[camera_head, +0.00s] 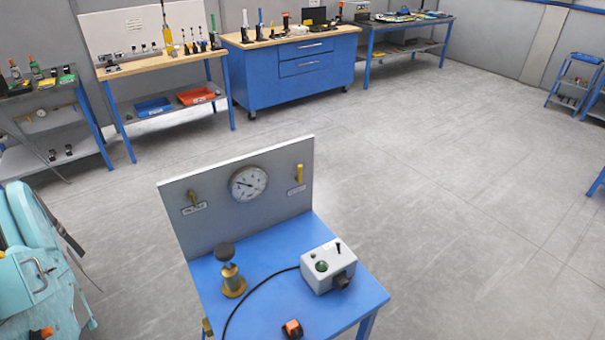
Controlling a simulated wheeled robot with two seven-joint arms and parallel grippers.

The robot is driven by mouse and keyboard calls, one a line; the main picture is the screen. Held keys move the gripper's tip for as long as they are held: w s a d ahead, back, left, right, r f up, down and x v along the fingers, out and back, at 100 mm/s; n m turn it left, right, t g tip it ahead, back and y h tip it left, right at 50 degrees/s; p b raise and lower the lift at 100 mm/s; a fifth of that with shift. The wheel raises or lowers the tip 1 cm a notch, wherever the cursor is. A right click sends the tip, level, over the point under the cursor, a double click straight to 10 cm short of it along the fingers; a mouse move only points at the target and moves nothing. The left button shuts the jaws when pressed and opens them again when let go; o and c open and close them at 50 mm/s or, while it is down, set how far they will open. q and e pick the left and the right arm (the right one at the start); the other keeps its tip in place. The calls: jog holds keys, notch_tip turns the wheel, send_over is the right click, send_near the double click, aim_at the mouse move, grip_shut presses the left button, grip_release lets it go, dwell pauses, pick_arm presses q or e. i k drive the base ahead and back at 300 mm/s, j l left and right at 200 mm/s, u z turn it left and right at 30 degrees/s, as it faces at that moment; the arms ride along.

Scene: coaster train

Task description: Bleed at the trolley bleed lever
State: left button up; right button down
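A trolley with a blue top (270,265) stands in front of me, with a grey upright panel (250,205) along its back. A round white gauge (248,184) is in the panel's middle, with a dark needle. A small brass lever (192,198) is on the panel's left, above a white label. A yellow lever (299,173) stands upright on its right, above another label. The label text is too small to read, so I cannot tell which is the bleed lever. Neither of my grippers is in view.
On the trolley are a brass fitting with a dark knob (231,272), a grey box with a green button (328,266), a black cable and an orange-black item (292,328). A teal machine body (35,265) is at left.

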aim_at(297, 179)
jog(key=i+l, duration=0.1)
jog(key=l, duration=0.35)
jog(key=i+l, duration=0.1)
jog(key=l, duration=0.35)
jog(key=i+l, duration=0.15)
jog(key=l, duration=0.35)
jog(key=i+l, duration=0.1)
jog(key=l, duration=0.35)
